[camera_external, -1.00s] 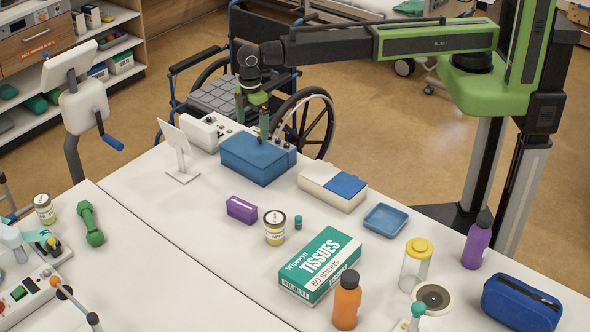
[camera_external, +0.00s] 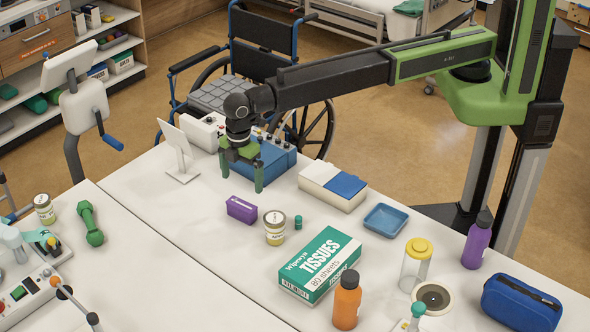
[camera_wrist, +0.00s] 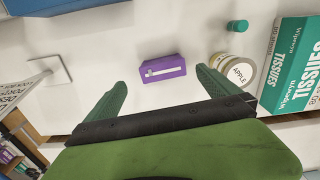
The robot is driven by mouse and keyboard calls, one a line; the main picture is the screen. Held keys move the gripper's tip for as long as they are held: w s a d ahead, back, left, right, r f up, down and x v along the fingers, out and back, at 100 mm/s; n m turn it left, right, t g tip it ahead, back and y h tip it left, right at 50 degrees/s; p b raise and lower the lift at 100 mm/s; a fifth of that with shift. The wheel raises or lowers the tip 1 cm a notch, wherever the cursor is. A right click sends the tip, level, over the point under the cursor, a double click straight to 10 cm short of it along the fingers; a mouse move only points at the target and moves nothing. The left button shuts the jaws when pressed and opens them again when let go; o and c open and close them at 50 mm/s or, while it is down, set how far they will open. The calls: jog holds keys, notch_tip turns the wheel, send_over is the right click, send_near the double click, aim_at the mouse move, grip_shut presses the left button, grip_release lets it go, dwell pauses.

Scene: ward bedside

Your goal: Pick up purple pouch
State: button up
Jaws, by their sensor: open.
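The purple pouch (camera_external: 241,209) lies on the white table, left of a small jar. It also shows in the wrist view (camera_wrist: 163,69), with a pale label strip on its face. My gripper (camera_external: 241,184) is above the table, a little behind the pouch and in front of the blue box. Its two green fingers point down and stand apart, with nothing between them. In the wrist view, the pouch appears beyond the gap between my fingertips (camera_wrist: 160,84), not touching either finger.
An apple jar (camera_external: 275,228) stands close to the right of the pouch, with a small green cap (camera_external: 298,222) near it. A blue box (camera_external: 275,160) is behind, a sign stand (camera_external: 182,174) to the left, and a tissue box (camera_external: 320,265) in front right. The table left of the pouch is clear.

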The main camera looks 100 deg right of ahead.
aim_at(244, 202)
jog(key=f+b, duration=0.9)
jog(key=f, duration=0.2)
jog(key=shift+a+f+b, duration=0.15)
jog(key=shift+a+b, duration=0.05)
jog(key=shift+b, duration=0.15)
jog(key=shift+r, duration=0.2)
jog(key=c, duration=1.1)
jog(key=shift+r+p, duration=0.2)
jog(key=shift+p, duration=0.2)
jog(key=shift+c, duration=0.2)
jog(key=r+p, duration=0.2)
jog(key=d+r+p, duration=0.1)
jog(key=r+p, duration=0.2)
jog(key=shift+s, duration=0.15)
jog(key=s+d+r+p, duration=0.1)
jog(key=d+r+p, duration=0.4)
jog(key=d, duration=0.5)
jog(key=shift+s+d+r+p, duration=0.25)
jog(key=shift+r+p, duration=0.05)
